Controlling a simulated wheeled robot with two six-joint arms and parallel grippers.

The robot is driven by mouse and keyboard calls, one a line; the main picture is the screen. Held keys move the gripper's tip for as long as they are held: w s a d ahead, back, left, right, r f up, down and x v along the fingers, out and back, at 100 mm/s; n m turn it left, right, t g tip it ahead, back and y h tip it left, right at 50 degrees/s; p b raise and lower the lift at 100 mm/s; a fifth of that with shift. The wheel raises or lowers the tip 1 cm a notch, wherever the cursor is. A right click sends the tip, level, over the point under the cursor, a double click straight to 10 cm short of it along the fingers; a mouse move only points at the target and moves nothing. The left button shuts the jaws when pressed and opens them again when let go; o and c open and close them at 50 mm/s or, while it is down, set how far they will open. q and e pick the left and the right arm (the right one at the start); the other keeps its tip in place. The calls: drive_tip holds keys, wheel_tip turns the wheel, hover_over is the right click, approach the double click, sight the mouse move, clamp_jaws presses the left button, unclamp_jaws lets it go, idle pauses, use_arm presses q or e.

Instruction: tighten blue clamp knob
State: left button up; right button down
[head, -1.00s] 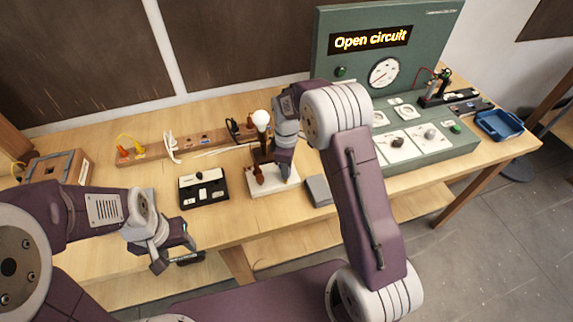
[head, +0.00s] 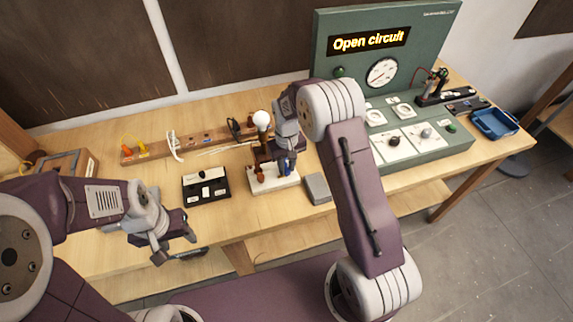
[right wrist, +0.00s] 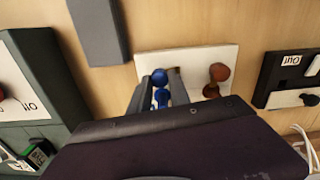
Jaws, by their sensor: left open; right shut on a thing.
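The blue clamp knob (right wrist: 160,78) stands on a white base board (right wrist: 200,58) and lies between the fingers of my right gripper (right wrist: 161,92), which is shut on it. In the head view, blue (head: 286,166) shows below the right gripper, which hides part of it. A red-brown knob (right wrist: 218,73) stands beside it on the same board and is free. A lamp with a white bulb (head: 262,119) rises behind the board. My left gripper (head: 190,240) is open and empty near the table's front edge, left of the board.
A black switch box (head: 206,188) is left of the board and a grey block (head: 318,188) is right of it. A green panel (head: 385,45) reads "Open circuit". A blue tray (head: 494,123) is at the far right. A wooden strip (head: 190,141) lies behind.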

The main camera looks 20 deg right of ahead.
sight(287, 169)
drive_tip(key=m, duration=0.4)
drive_tip(key=shift+r+m+p, duration=0.1)
drive_tip(key=shift+m+p, duration=0.2)
drive_tip(key=shift+p, duration=0.1)
drive_tip(key=m, duration=0.5)
drive_tip(key=shift+d+p, duration=0.1)
drive_tip(key=shift+p, duration=0.25)
drive_tip(key=m, duration=0.9)
drive_tip(key=shift+m+p, duration=0.3)
drive_tip(key=shift+p, duration=0.05)
drive_tip(key=c, duration=1.5)
unclamp_jaws()
drive_tip(key=shift+s, duration=0.1)
wheel_tip(287, 169, up, 9)
drive_tip(key=b, duration=0.1)
